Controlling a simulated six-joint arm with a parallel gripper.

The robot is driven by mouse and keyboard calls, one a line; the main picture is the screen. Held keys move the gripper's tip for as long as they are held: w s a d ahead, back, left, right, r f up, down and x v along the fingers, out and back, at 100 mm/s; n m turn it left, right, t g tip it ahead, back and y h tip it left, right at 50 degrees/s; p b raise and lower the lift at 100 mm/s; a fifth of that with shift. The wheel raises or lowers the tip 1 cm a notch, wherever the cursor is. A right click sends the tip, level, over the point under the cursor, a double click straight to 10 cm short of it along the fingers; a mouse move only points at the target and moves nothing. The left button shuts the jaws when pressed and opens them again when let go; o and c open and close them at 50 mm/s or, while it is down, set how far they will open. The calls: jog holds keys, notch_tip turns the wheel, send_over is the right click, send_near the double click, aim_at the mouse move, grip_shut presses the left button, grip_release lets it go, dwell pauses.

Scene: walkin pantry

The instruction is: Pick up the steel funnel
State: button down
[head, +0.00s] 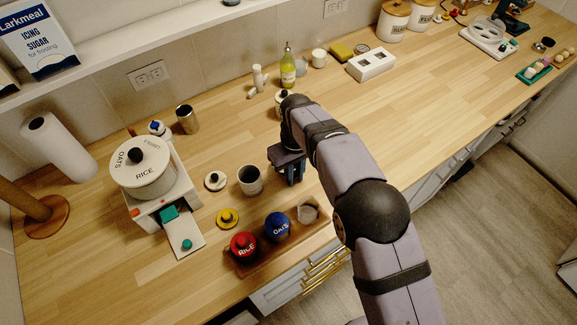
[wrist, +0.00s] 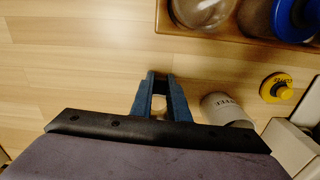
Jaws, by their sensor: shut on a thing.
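My gripper (head: 290,180) points down over the counter, just right of a grey mug. It also shows in the wrist view (wrist: 160,76), with its blue fingers close together. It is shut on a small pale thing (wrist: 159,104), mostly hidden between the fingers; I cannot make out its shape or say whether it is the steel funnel. No funnel shape shows clearly elsewhere. A plain steel cylinder (head: 187,119), like a cup, stands upright at the back left. The grey mug (head: 250,181) also shows in the wrist view (wrist: 225,108), apart from the fingers.
A wooden tray (head: 240,266) at the front edge holds red-lidded, blue-lidded and clear jars. A white appliance (head: 180,207) stands left. Bottles stand behind my arm. The counter's back middle has free room.

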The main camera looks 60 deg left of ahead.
jog(key=shift+r, duration=0.15)
notch_tip(320, 180, up, 10)
jog(key=b, duration=0.3)
notch_tip(320, 180, up, 7)
jog(key=p, duration=0.2)
send_over(295, 171)
jog(key=r, duration=0.2)
jog(key=d+r+p, duration=0.1)
jog(key=r, duration=0.2)
jog(key=shift+d, duration=0.2)
